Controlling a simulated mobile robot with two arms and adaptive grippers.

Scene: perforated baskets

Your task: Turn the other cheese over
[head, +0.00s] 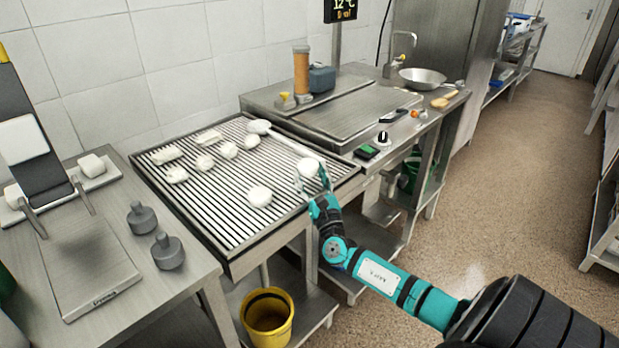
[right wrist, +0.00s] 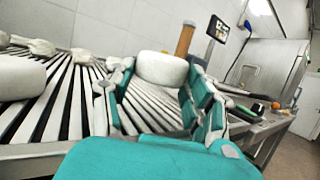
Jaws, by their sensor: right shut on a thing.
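A round white cheese (head: 308,167) is at the right side of the slatted draining table (head: 225,258), at my right gripper (head: 313,183). In the right wrist view, the right gripper (right wrist: 160,100) has a finger on each side of this cheese (right wrist: 162,67) and is shut on it. Whether the cheese touches the slats is hard to tell. Another round white cheese (head: 259,196) lies on the slats to the left, nearer the front edge; a white piece also shows in the right wrist view (right wrist: 20,76). My left gripper is not in view.
Several smaller white pieces (head: 205,162) lie farther back on the slats. A steel counter (head: 350,108) with an orange cylinder (head: 301,72) adjoins at the back right. A yellow bucket (head: 267,318) stands below.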

